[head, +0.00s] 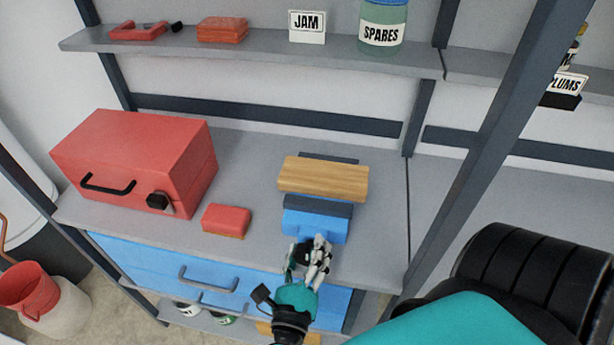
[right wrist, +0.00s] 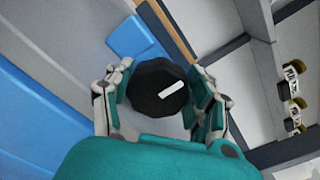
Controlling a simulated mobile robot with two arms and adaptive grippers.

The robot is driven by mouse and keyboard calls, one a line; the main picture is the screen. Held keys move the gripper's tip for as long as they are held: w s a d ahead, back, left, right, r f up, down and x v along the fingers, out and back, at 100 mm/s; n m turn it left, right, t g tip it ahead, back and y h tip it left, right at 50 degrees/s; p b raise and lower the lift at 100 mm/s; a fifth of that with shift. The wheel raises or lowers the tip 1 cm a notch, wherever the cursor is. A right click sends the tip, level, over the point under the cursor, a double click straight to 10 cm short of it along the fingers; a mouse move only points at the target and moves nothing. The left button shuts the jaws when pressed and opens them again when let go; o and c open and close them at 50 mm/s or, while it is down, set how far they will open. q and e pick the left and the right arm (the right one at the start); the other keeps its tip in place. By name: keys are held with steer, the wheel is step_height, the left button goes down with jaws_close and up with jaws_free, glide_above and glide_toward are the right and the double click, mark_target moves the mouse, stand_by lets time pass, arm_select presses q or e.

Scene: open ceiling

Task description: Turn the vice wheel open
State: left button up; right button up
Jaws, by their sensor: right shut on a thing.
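The vice has a blue body (head: 316,228) with a dark jaw and stands near the front edge of the grey worktop. A wooden block (head: 323,180) sits at the vice, behind its front part. The black vice wheel (right wrist: 158,90) with a white mark faces the right wrist camera. My right gripper (head: 312,256) is at the front of the vice. Its fingers are on both sides of the wheel and shut on it; they also show in the right wrist view (right wrist: 158,94). In the head view the fingers hide most of the wheel. My left gripper is not in view.
A red box (head: 135,150) with a black handle and knob stands at the left. A small red block (head: 226,219) lies between it and the vice. Blue drawers (head: 150,265) are below the worktop. A shelf (head: 260,54) above holds a jam sign and a spares jar.

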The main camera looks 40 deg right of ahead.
stand_by(0.4)
steer(key=o, duration=1.1)
steer(key=shift+o, duration=0.2)
